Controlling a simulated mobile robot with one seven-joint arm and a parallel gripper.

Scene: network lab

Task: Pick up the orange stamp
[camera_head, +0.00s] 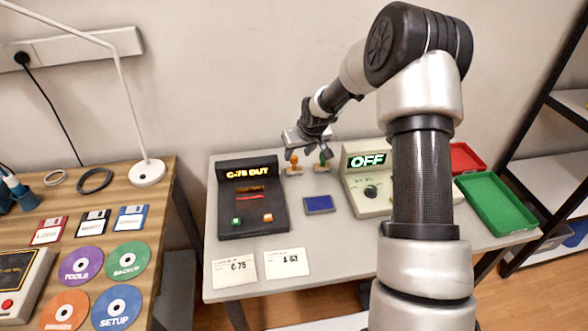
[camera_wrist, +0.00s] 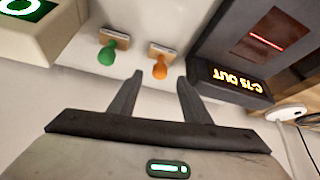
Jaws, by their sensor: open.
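The orange stamp (camera_head: 294,161) stands at the back of the grey table, between the black device and the beige device. In the wrist view the orange stamp (camera_wrist: 160,68) has an orange knob handle and a pale base, and it shows beyond the gap between my fingertips. My gripper (camera_head: 308,150) is above the back of the table near the stamps. In the wrist view my gripper (camera_wrist: 160,76) is open, with nothing between its two dark fingers. The fingers look apart from the stamp; the exact distance is unclear.
A green stamp (camera_wrist: 107,54) stands beside the orange one. The black device (camera_head: 250,197) is to the left, and the beige OFF device (camera_head: 366,185) to the right. A blue ink pad (camera_head: 319,204) lies in front. Red (camera_head: 466,158) and green (camera_head: 497,204) trays are farther right.

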